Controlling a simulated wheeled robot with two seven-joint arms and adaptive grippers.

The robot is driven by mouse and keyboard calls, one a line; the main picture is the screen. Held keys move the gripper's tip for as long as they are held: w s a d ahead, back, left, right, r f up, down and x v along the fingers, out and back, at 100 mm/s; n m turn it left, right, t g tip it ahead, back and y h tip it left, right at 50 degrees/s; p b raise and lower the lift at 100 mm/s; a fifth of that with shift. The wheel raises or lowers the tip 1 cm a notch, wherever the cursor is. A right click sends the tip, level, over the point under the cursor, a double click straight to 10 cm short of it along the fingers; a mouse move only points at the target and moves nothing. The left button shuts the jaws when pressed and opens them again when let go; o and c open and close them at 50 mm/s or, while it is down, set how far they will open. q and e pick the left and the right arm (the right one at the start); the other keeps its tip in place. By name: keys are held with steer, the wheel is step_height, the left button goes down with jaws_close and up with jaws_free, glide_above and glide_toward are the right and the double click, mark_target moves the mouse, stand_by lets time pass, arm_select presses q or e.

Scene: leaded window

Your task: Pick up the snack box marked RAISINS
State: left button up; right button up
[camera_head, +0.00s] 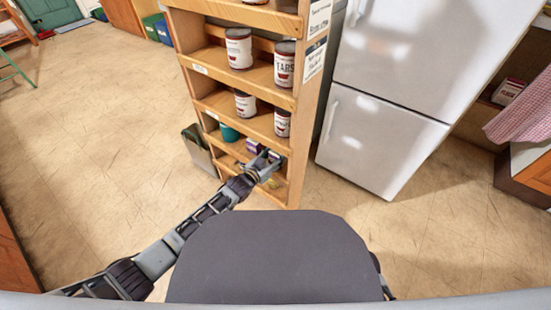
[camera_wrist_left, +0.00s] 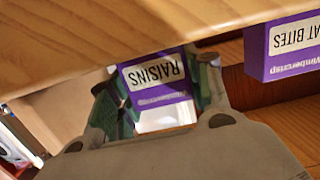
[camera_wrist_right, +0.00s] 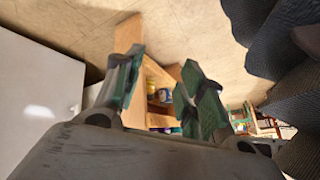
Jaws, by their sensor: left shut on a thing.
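The purple snack box marked RAISINS (camera_wrist_left: 158,82) is between the two fingers of my left gripper (camera_wrist_left: 160,95) in the left wrist view, its label upside down. The gripper is shut on it, with a finger against each side. In the head view my left gripper (camera_head: 265,167) is at a lower shelf of the wooden shelf unit (camera_head: 297,140). A small purple patch shows beside it there, but I cannot tell which box it is. My right gripper (camera_wrist_right: 165,78) is open, with nothing between its fingers.
Another purple box, its label ending in "AT BITES" (camera_wrist_left: 292,45), stands to the right of the raisins. A wooden board (camera_wrist_left: 110,35) runs close above the gripper. Cans (camera_head: 239,48) stand on higher shelves. A white fridge (camera_head: 380,130) stands right; open floor (camera_head: 90,130) lies left.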

mark_target(275, 154)
arm_select(q)
steer(key=shift+s+r, duration=0.1)
steer(key=shift+r, duration=0.15)
arm_select(e)
steer(key=shift+r, duration=0.25)
arm_select(q)
steer(key=shift+s+a+r+p, duration=0.15)
steer(key=shift+r+p, duration=0.2)
steer(key=shift+p, duration=0.3)
step_height(275, 154, up, 6)
steer(key=p, duration=0.3)
steer(key=shift+r, duration=0.1)
steer(key=f+p+v, duration=0.2)
steer(key=p+v, duration=0.3)
steer(key=v, duration=1.4)
steer(key=shift+s+a+f+p, duration=0.25)
steer(key=shift+f+p, duration=0.15)
steer(key=shift+f, duration=0.15)
arm_select(e)
steer(key=s+d+r+g+h, duration=0.1)
steer(key=d+r, duration=0.1)
steer(key=r, duration=0.4)
steer(key=d+r+n+g+h, duration=0.1)
steer(key=d+r+g, duration=0.1)
steer(key=r, duration=0.4)
steer(key=shift+s+d+g+h, duration=0.2)
steer(key=shift+s+g+h, duration=0.1)
steer(key=shift+s, duration=0.1)
steer(key=shift+w+r, duration=0.2)
steer(key=shift+w, duration=0.15)
